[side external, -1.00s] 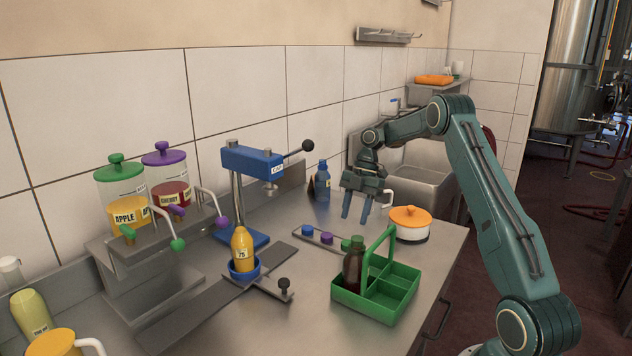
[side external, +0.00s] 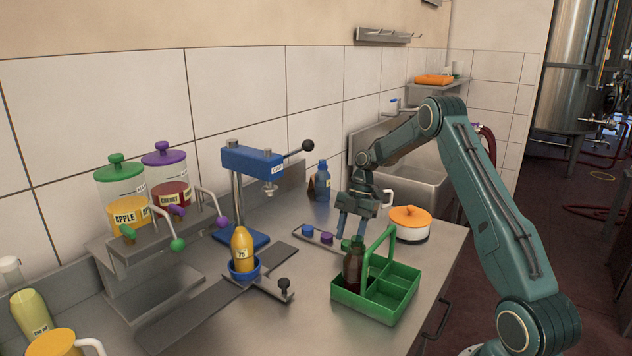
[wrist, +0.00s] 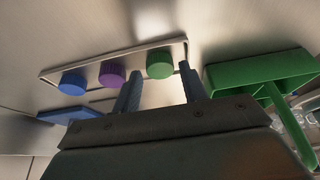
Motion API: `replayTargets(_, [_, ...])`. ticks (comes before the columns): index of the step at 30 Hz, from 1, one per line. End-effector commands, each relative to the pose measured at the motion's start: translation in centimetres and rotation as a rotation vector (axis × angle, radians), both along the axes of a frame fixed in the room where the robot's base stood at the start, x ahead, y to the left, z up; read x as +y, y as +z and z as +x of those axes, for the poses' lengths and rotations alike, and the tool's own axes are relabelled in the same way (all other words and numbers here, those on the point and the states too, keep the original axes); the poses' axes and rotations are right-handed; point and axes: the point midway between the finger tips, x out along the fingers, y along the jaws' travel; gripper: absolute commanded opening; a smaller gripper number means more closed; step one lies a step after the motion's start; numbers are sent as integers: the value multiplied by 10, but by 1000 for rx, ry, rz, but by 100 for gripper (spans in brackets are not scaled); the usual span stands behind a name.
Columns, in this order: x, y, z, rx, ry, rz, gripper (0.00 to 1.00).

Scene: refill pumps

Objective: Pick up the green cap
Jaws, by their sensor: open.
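The green cap (wrist: 160,63) sits in a shallow tray (wrist: 92,63), at the end of a row beside a purple cap (wrist: 112,73) and a blue cap (wrist: 73,81). In the wrist view it appears between and just beyond the fingertips of my gripper (wrist: 160,70). My gripper (side external: 349,238) is open and empty, fingers pointing down over the tray's right end. I cannot tell whether the fingertips are level with the cap. In the side view the fingers and a dark bottle (side external: 352,270) crowd the green cap and largely hide it.
A green crate (side external: 390,312) with an upright handle holds the dark bottle, close to the tray's right end. An orange-lidded pot (side external: 409,225) stands right of my gripper. A blue bottle (side external: 322,181) and blue press (side external: 252,160) stand behind and left.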

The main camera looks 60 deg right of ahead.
Motion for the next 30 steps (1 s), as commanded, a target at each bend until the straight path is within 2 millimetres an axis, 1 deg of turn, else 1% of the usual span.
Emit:
replayTargets(1, [2,-5,0,2,0,2,43])
replayTargets(5, [4,-10,0,1,0,0,43])
replayTargets(20, [4,-10,0,0,0,-1,43])
replayTargets(21, [4,-10,0,0,0,-1,35])
replayTargets(24, [4,-10,0,0,0,-1,18])
replayTargets(30, [4,-10,0,0,0,-1,18])
